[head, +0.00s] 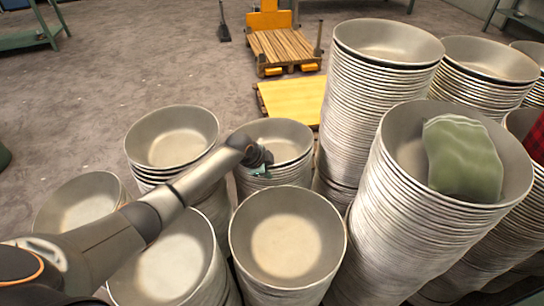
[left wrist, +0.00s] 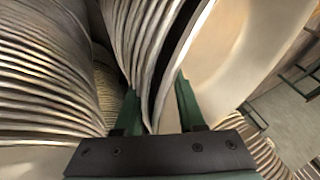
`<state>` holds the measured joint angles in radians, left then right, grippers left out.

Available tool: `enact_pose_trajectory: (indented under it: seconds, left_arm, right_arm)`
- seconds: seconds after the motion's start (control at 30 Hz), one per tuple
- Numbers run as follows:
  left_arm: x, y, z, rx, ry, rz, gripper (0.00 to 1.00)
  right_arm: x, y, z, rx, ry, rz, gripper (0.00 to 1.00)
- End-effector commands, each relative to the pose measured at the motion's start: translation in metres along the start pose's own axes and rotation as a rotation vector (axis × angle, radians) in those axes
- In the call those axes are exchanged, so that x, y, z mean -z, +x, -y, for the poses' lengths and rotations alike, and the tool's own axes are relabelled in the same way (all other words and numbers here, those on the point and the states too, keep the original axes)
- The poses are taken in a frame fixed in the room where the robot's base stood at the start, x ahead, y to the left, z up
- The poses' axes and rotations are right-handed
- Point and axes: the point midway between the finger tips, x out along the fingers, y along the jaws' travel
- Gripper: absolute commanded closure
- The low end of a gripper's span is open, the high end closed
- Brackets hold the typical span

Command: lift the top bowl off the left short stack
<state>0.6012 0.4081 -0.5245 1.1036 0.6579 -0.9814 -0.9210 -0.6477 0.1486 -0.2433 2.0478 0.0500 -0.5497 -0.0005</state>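The grey metal bowl on top of a short stack (head: 282,137) sits at the middle of the head view. My left gripper (head: 262,169) is at this bowl's near-left rim, reaching in from the left, and hides part of it. In the left wrist view my green fingers (left wrist: 160,108) stand apart on either side of a bowl rim (left wrist: 190,45), with ridged stacked rims on the left and a smooth bowl inside on the right. I see no clear grip on the rim. My right gripper is out of view.
Another short stack (head: 172,137) stands to the left, with more bowls in front (head: 287,240). Tall stacks (head: 372,130) crowd the right; one holds a green cloth (head: 460,158). A yellow platform (head: 292,100) and a pallet of wood (head: 285,48) lie behind.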

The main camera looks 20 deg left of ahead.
Motion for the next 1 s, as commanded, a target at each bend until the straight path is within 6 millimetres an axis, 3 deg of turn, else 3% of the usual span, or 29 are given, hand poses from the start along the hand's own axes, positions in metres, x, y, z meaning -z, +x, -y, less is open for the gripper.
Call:
enact_pose_trajectory:
  seconds: [0.13, 0.47, 1.0]
  left_arm:
    - [0.0003, -0.0005, 0.0001, 0.0, 0.0, 0.0, 0.62]
    - [0.0001, -0.0006, -0.0001, 0.0, -0.001, 0.0, 0.99]
    - [0.0, -0.0006, 0.0, 0.0, 0.0, 0.0, 1.0]
  right_arm:
    - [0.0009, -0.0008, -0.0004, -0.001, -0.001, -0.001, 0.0]
    - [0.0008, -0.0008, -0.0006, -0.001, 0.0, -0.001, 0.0]
    - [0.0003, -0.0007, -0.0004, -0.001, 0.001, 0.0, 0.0]
